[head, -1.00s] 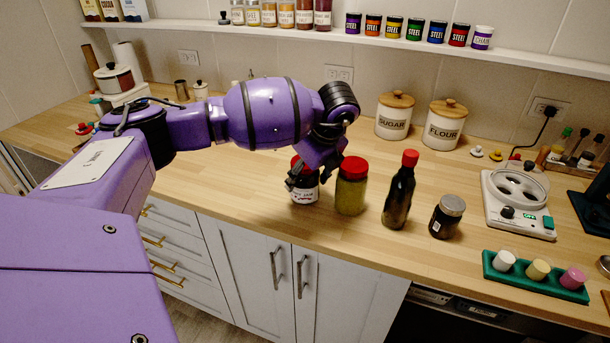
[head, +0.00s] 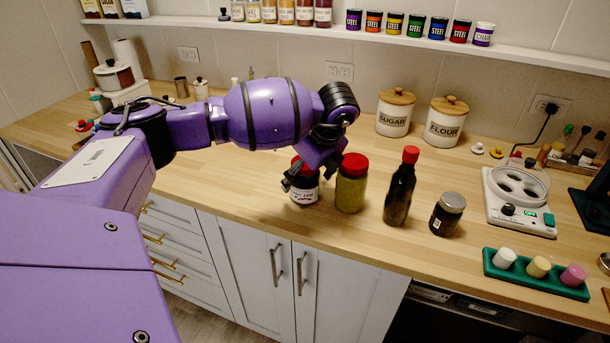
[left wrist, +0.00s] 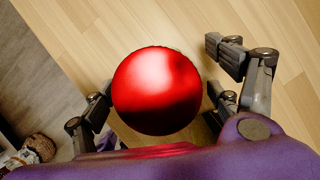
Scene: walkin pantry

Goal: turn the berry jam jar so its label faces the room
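The berry jam jar (head: 304,193), dark with a red lid and a white label whose lower part reads JAM, stands upright near the counter's front edge. In the head view the label shows toward the front, its upper left partly hidden by a finger. My left gripper (head: 309,178) is lowered around the jar. In the left wrist view the red lid (left wrist: 157,91) lies between the spread fingers of my left gripper (left wrist: 160,88). There is a clear gap on the right finger's side; contact on the left side cannot be told. My right gripper is not in view.
A green jar with a red lid (head: 351,188) stands close right of the jam jar. A dark bottle (head: 399,190) and a small dark jar (head: 447,216) stand further right. Sugar (head: 394,115) and flour (head: 446,122) canisters stand behind. The counter left of the jam jar is clear.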

